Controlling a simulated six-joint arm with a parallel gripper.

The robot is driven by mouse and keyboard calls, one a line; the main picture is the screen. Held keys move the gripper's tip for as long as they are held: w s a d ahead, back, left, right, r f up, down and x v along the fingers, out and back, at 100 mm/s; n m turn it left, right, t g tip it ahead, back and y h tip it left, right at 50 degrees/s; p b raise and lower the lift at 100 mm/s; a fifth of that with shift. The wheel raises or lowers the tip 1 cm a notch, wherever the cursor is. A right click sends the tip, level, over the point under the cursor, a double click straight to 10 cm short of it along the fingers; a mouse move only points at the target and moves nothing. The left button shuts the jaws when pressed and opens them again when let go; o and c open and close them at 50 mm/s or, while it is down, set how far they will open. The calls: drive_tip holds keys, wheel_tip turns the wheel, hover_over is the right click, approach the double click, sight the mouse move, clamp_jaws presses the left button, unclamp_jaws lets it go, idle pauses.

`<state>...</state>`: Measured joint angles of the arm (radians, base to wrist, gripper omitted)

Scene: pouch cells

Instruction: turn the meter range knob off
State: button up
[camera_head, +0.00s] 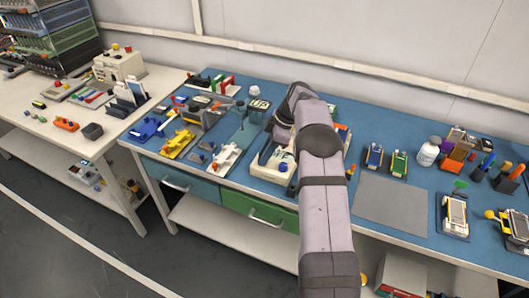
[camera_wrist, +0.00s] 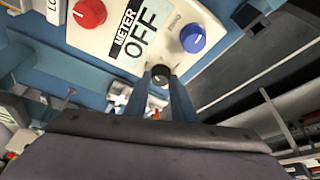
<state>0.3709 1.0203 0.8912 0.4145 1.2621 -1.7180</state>
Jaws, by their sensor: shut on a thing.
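In the wrist view, the meter (camera_wrist: 95,45) has a cream panel with a label reading METER and OFF. A red knob (camera_wrist: 89,13) and a blue knob (camera_wrist: 193,38) sit on the panel. A small black knob (camera_wrist: 160,72) is at the panel's edge nearest my gripper (camera_wrist: 160,82). The two blue fingers of my gripper are on either side of the black knob and shut on it. Which way the knob points is not clear. In the head view my arm covers my gripper and part of the meter area.
In the head view, the blue workbench (camera_head: 335,230) holds yellow and blue fixtures left of my arm. Green and blue cell holders (camera_head: 398,163), a white bottle (camera_head: 428,152) and a grey mat (camera_head: 390,210) are right of it. A white side table (camera_head: 60,150) stands at the left.

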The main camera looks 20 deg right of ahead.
drive_tip(key=shift+w+n+g+p, duration=0.1)
drive_tip(key=shift+n+g+p, duration=0.4)
drive_tip(key=shift+n+p, duration=0.6)
drive_tip(key=shift+n, duration=0.3)
drive_tip(key=o, duration=1.1)
drive_tip(key=shift+c, duration=0.2)
drive_tip(key=shift+d+r, duration=0.3)
drive_tip(key=shift+r, duration=0.2)
drive_tip(key=p+v, duration=0.1)
drive_tip(key=v, duration=0.4)
drive_tip(key=shift+a, duration=0.15)
drive_tip(key=shift+d+r+p, duration=0.3)
drive_tip(key=shift+r+p, duration=0.25)
drive_tip(key=shift+p, duration=0.55)
